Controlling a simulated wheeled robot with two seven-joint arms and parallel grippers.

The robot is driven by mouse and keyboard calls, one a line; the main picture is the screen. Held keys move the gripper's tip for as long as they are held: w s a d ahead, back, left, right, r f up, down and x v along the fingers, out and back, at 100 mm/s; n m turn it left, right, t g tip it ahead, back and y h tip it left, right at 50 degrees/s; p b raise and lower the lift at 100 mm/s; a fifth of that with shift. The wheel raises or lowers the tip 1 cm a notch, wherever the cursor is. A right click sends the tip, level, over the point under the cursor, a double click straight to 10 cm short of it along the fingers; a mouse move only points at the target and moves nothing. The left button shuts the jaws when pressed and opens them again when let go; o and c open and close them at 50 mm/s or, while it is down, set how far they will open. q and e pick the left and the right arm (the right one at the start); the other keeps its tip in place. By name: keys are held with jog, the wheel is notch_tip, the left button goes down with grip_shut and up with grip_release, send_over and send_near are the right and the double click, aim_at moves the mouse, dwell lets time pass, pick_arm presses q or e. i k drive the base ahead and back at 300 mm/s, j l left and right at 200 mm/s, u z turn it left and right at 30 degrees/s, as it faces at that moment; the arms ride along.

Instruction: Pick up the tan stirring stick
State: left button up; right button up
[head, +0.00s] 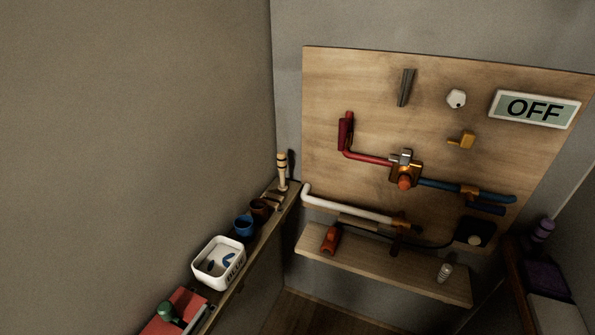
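I cannot surely single out the tan stirring stick. A short tan bar (358,222) lies just under the white pipe on the wall board. An upright tan piece with dark bands (282,171) stands at the far end of the left shelf. Small brown items lie beside it, too small to make out. Neither of my grippers shows in the head view.
The left shelf (262,233) carries a brown cup (259,208), a blue cup (243,226), a white bin (219,262) and a red item (173,312). The board (330,90) bears pipes, a valve (404,172) and an OFF display (535,109). A lower ledge (375,272) has bare room mid-length.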

aim_at(281, 155)
jog(key=i+j+u, duration=0.1)
jog(key=u, duration=0.3)
jog(key=i+j+u, duration=0.1)
jog(key=u, duration=0.3)
jog(key=i+u, duration=0.2)
jog(key=u, duration=0.2)
